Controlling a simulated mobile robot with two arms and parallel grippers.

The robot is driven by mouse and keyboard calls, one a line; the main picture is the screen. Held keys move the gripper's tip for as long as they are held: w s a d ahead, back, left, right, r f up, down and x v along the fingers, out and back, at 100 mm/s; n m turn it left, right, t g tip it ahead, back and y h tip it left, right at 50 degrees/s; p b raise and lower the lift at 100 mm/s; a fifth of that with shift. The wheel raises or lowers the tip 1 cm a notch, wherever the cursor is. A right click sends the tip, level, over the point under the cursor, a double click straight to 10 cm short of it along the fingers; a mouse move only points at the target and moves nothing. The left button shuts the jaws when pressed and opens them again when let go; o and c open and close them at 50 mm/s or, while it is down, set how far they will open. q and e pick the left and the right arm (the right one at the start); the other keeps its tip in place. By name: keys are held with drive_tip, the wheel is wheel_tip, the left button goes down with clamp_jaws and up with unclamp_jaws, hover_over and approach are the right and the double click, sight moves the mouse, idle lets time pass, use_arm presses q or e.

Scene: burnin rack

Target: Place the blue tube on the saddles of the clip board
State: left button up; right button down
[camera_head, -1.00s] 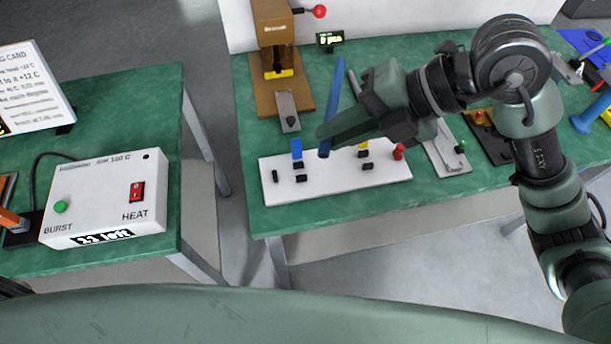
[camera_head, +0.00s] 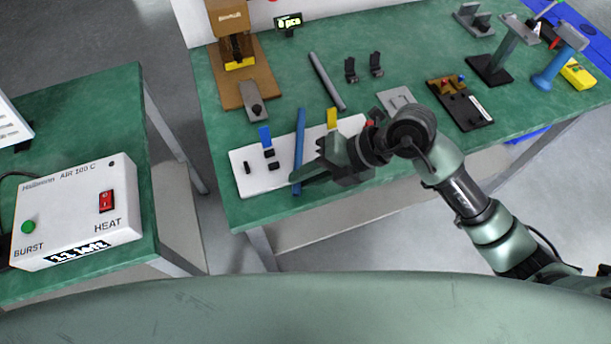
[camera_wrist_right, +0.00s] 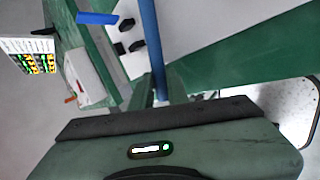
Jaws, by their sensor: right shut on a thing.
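The blue tube (camera_head: 299,140) is a long thin rod, pointing away from me across the white clip board. My right gripper (camera_head: 296,183) is shut on the tube near its near end. In the right wrist view the tube (camera_wrist_right: 151,45) runs up from between the fingers. The white clip board (camera_head: 244,158) lies near the table's front edge, with small black saddles (camera_head: 270,159), a blue clip (camera_head: 265,136) and a yellow clip (camera_head: 332,118). The arm and gripper hide its right part. Whether the tube touches the board I cannot tell. My left gripper is not in view.
A grey rod (camera_head: 327,82) lies behind the board. A brown press (camera_head: 230,50) stands at the back left, and several fixtures stand on the right of the green table. A white heater box (camera_head: 75,212) sits on the separate left table.

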drive_tip(key=shift+f, duration=0.4)
drive_tip(key=shift+f, duration=0.15)
drive_tip(key=c, duration=1.6)
unclamp_jaws()
drive_tip(key=shift+c, duration=0.2)
drive_tip(key=shift+r, duration=0.25)
drive_tip(key=v, duration=1.2)
drive_tip(key=shift+b, duration=0.3)
drive_tip(key=shift+f, duration=0.1)
